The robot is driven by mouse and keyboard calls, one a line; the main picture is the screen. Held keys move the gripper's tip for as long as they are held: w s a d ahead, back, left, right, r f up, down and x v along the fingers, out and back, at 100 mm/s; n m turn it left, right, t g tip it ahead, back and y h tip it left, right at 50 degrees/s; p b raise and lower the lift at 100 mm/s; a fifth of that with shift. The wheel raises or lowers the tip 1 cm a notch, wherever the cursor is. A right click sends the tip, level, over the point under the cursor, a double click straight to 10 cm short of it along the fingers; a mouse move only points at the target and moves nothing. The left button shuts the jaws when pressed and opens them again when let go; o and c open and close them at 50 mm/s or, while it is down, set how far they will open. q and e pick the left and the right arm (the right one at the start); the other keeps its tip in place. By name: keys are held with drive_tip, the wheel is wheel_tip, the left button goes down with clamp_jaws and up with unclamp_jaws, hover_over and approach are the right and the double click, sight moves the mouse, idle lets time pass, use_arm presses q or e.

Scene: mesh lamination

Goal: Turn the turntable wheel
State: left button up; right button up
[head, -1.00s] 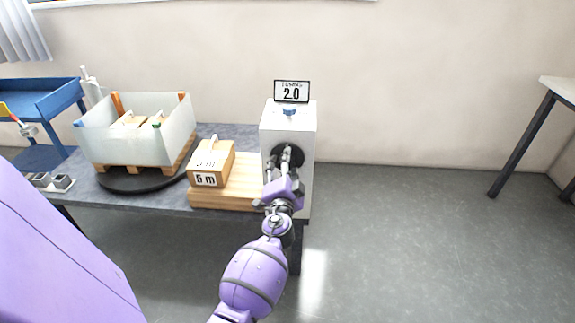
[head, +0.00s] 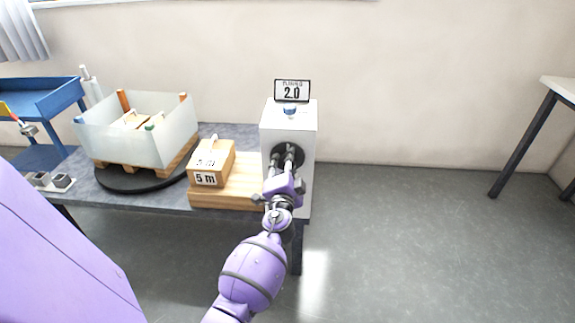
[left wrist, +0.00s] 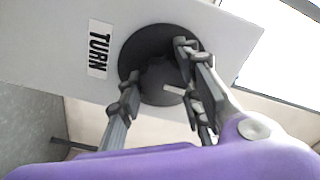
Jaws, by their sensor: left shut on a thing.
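The turntable wheel is a round dark knob (left wrist: 160,82) on the front of a white box (head: 305,130); the box bears a "TURN" label (left wrist: 99,48) in the left wrist view. My left gripper (head: 288,160) is shut on the knob, its fingers on either side of it and hiding part of it; it also shows in the left wrist view (left wrist: 165,95). The black turntable (head: 125,182) carries a wooden pallet (head: 180,160) with a translucent wrap (head: 130,143) standing around its load. My right gripper is not in view.
A small display (head: 291,91) reading 2.0 and a blue knob (head: 290,111) sit on the white box. A wooden block (head: 211,163) marked "5 m" rests on wooden boards (head: 240,185) left of the box. The floor at right is clear.

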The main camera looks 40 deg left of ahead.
use_arm(q)
drive_tip(key=shift+f+m, duration=0.2)
drive_tip(key=shift+m, duration=0.9)
drive_tip(key=o, duration=0.9)
drive_tip(key=shift+o, duration=0.9)
drive_tip(key=shift+r, duration=0.1)
drive_tip(key=v, duration=1.2)
drive_tip(key=shift+s, duration=0.1)
